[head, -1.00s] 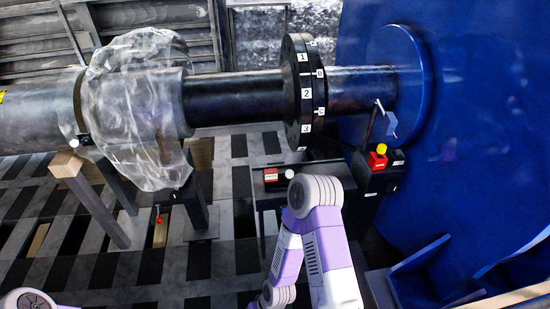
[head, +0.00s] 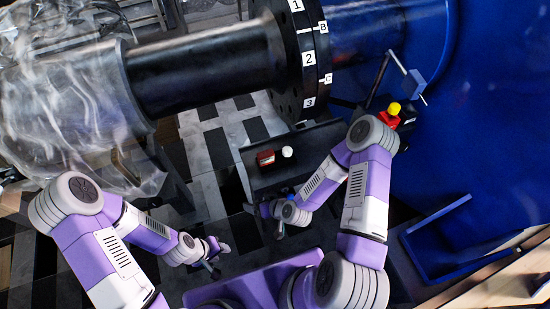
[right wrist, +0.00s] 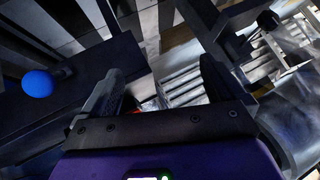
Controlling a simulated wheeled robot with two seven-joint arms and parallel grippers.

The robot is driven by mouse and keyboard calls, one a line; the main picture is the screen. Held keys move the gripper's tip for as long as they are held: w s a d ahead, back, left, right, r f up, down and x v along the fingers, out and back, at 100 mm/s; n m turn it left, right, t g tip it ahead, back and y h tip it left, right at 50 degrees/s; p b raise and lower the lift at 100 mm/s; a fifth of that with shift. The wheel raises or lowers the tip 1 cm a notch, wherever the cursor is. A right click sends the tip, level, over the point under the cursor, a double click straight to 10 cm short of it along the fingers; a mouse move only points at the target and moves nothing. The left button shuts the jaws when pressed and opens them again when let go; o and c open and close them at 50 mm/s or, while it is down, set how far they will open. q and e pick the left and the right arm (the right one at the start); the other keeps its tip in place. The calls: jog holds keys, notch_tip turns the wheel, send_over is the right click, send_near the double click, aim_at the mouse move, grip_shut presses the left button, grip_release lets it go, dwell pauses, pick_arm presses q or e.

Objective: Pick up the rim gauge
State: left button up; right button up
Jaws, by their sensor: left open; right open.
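I cannot tell for sure which item is the rim gauge. On the dark tray (head: 262,180) under the coupling stand a small red block (head: 265,158) and a white knob (head: 288,152); a blue knob (head: 291,197) shows beside my right wrist. The blue knob also appears at left in the right wrist view (right wrist: 37,84). My right gripper (head: 265,218) is open and empty by the tray's front edge; its fingers are spread in the right wrist view (right wrist: 160,82). My left gripper (head: 217,256) is open and empty, low and left of the tray.
A large dark shaft with a numbered flange (head: 300,60) spans above the tray. A red block with a yellow knob (head: 394,108) and a gauge arm (head: 408,68) stand at right by the blue housing (head: 480,120). Clear plastic film (head: 70,100) hangs at left.

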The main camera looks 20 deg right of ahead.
aim_at(267, 159)
jog(key=w+d+r+t+h, duration=0.1)
jog(key=w+d+t, duration=0.1)
jog(key=w, duration=0.1)
jog(key=w+d+r+t+h, duration=0.2)
jog(key=d, duration=0.1)
jog(key=w+d+r+t+h+b, duration=0.1)
jog(key=w+d+t, duration=0.1)
jog(key=w, duration=0.1)
jog(key=shift+w+d+r, duration=0.25)
jog(key=shift+w+r, duration=0.05)
jog(key=x, duration=0.2)
jog(key=b+x, duration=0.1)
jog(key=x, duration=0.1)
jog(key=r+b+x, duration=0.1)
jog(key=x, duration=0.2)
jog(key=shift+w, duration=0.3)
jog(key=shift+r, duration=0.1)
jog(key=shift+c, duration=0.2)
jog(key=c, duration=1.7)
jog(key=shift+r, duration=0.1)
grip_shut()
jog(key=shift+r, duration=0.1)
